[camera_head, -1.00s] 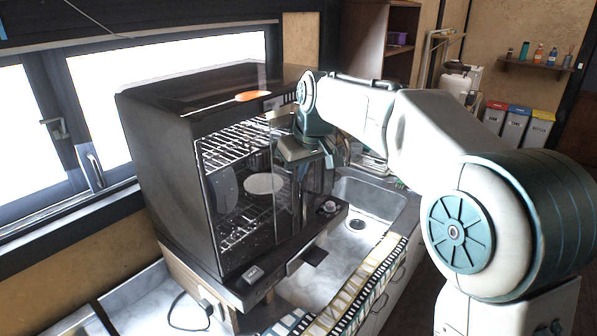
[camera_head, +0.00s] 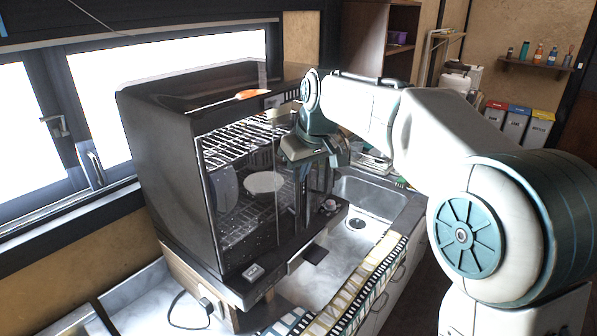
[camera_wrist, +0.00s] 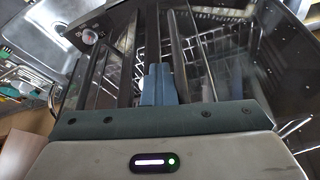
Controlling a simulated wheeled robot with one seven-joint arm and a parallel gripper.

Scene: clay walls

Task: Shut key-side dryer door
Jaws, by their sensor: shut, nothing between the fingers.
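The dryer (camera_head: 160,165) is a black box cabinet on the counter, with wire racks and pale plates inside. A clear glass panel (camera_head: 232,205) spans the left of its front. At the right of the front, dark door framing stands beside my gripper (camera_head: 318,160); it partly hides this area, and the exact door angle is hard to tell. My gripper is shut and empty. In the wrist view its blue-grey fingers (camera_wrist: 158,80) point between dark upright door strips (camera_wrist: 176,42), with wire racks behind. I cannot tell whether they touch a door.
A round knob (camera_head: 328,207) sits on the dryer's lower front ledge; it also shows in the wrist view (camera_wrist: 89,37). A steel sink (camera_head: 372,196) lies to the right. An orange item (camera_head: 252,94) lies on the dryer top. A patterned cloth strip (camera_head: 352,295) runs along the counter front.

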